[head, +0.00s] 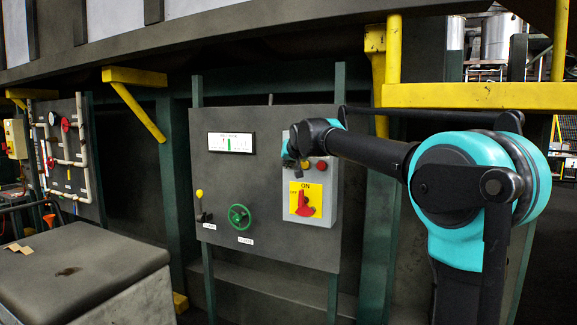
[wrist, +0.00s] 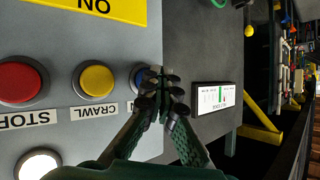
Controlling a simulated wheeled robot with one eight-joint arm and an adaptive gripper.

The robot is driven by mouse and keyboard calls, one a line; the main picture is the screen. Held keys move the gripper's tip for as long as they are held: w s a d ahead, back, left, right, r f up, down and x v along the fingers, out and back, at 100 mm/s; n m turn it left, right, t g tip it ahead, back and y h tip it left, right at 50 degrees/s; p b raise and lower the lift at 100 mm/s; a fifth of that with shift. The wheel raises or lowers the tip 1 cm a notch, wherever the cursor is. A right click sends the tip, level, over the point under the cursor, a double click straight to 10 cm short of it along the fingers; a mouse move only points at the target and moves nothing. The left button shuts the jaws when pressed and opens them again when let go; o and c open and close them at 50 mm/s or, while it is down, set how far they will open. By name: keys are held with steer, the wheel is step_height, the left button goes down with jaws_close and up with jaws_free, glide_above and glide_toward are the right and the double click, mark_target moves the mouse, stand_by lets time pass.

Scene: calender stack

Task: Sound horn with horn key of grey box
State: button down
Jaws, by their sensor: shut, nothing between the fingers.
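The grey box (head: 329,188) is on the dark panel in the head view, and its face fills the left of the wrist view (wrist: 60,140). In the wrist view, upside down, it carries a red STOP button (wrist: 20,80), a yellow CRAWL button (wrist: 97,80) and a blue button (wrist: 137,76). The blue button is partly hidden behind my gripper (wrist: 163,82), and its label (wrist: 130,106) is mostly covered, so I cannot read it. My gripper is shut and empty, its tips over the blue button's edge. I cannot tell whether they touch it.
The box has a red rotary switch (head: 305,203) on a yellow plate below the buttons. A white lit button (wrist: 38,165) is in the wrist view. The panel also holds a gauge (head: 231,142), a green handwheel (head: 239,216) and a yellow-knobbed lever (head: 199,194). A yellow beam (head: 480,96) is at upper right.

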steer(key=shift+s+a, duration=0.3)
steer(key=shift+s, duration=0.5)
steer(key=s, duration=0.1)
steer(key=s+a, duration=0.1)
steer(key=s, duration=0.2)
steer(key=shift+s+a, duration=0.35)
steer(key=shift+s, duration=0.05)
steer(key=s+d+f+g+h, duration=0.2)
steer(key=s+d+f, duration=0.4)
steer(key=d+f, duration=0.5)
steer(key=s+d+f+g+h, duration=0.1)
steer(key=s+d+f+g, duration=0.1)
steer(key=s+d+f, duration=0.9)
steer(key=s+d+f+g, duration=0.1)
steer(key=s+d+f, duration=0.2)
steer(key=s+f, duration=0.6)
steer(key=s+d+f+g, duration=0.2)
steer(key=s+d+f, duration=0.2)
steer(key=s+f, duration=0.6)
step_height(320, 180, down, 5)
steer(key=shift+r+m+g+h, duration=0.2)
steer(key=shift+m+g+h, duration=0.1)
steer(key=shift+m+h, duration=0.1)
